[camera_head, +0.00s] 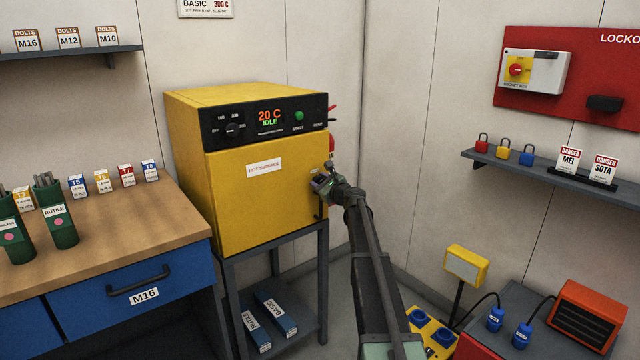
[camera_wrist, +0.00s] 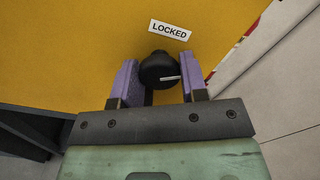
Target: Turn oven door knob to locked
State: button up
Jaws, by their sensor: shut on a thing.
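The yellow oven (camera_head: 225,195) stands on a dark metal stand, its door shut. My gripper (camera_head: 322,182) is at the right side of the door front. In the wrist view my gripper (camera_wrist: 160,82) has its two purple fingers on either side of the round black door knob (camera_wrist: 159,66) and is shut on it. A pale line on the knob points to the right and slightly up in that view. A white "LOCKED" label (camera_wrist: 170,29) is just above the knob. In the head view my gripper and arm mostly hide the knob.
A wooden-topped workbench (camera_head: 130,215) with blue drawers stands to the left. A grey shelf (camera_head: 560,178) with padlocks and danger tags is on the right wall. A yellow lamp (camera_head: 465,265) and an orange heater (camera_head: 588,315) are at the lower right.

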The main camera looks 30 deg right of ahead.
jog(key=n, duration=1.2)
jog(key=shift+r, duration=0.1)
jog(key=shift+n, duration=0.3)
jog(key=o, duration=0.9)
jog(key=shift+s, duration=0.1)
